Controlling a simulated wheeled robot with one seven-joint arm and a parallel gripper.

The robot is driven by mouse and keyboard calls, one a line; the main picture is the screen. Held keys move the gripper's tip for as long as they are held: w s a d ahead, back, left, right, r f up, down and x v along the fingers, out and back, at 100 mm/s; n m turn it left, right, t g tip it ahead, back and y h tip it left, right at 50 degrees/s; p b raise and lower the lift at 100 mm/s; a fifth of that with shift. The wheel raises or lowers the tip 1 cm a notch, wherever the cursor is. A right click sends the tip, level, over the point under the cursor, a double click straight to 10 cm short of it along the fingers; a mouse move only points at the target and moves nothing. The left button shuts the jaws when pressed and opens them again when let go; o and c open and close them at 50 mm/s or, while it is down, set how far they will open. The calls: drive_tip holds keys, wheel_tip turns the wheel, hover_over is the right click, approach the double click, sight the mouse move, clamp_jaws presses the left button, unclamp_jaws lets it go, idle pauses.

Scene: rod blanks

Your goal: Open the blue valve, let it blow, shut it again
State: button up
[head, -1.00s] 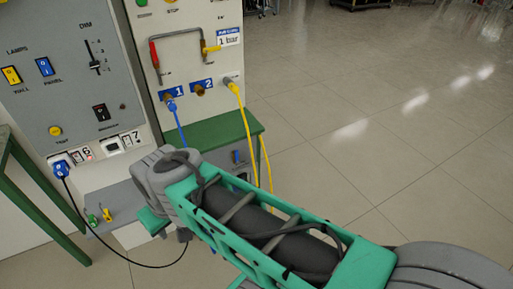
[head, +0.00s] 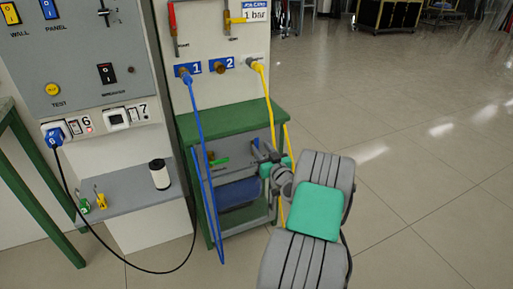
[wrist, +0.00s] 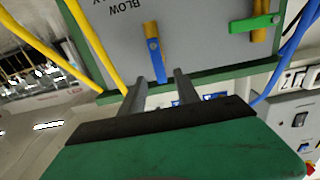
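The blue valve has a brass body and a blue lever (wrist: 155,58) on a grey panel, beside upside-down lettering that reads BLOW in the wrist view. In the head view the blue lever is mostly hidden by my gripper (head: 262,153). In the wrist view my gripper (wrist: 160,80) is open. Its two grey fingers are apart, and the free end of the lever lies between their tips in the picture. I cannot tell whether a finger touches it. A green-levered valve (head: 218,161) sits to the left in the head view; its lever (wrist: 254,23) also shows in the wrist view.
Blue hose (head: 203,150) and yellow hose (head: 269,105) hang from ports 1 and 2's panel. A green bench top (head: 232,123) lies above the valves. A blue tank (head: 238,192) is below. A grey shelf (head: 135,187) is at left. Open floor lies right.

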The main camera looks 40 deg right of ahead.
sight(257, 143)
drive_tip(key=x, duration=0.5)
drive_tip(key=shift+c, duration=0.2)
clamp_jaws()
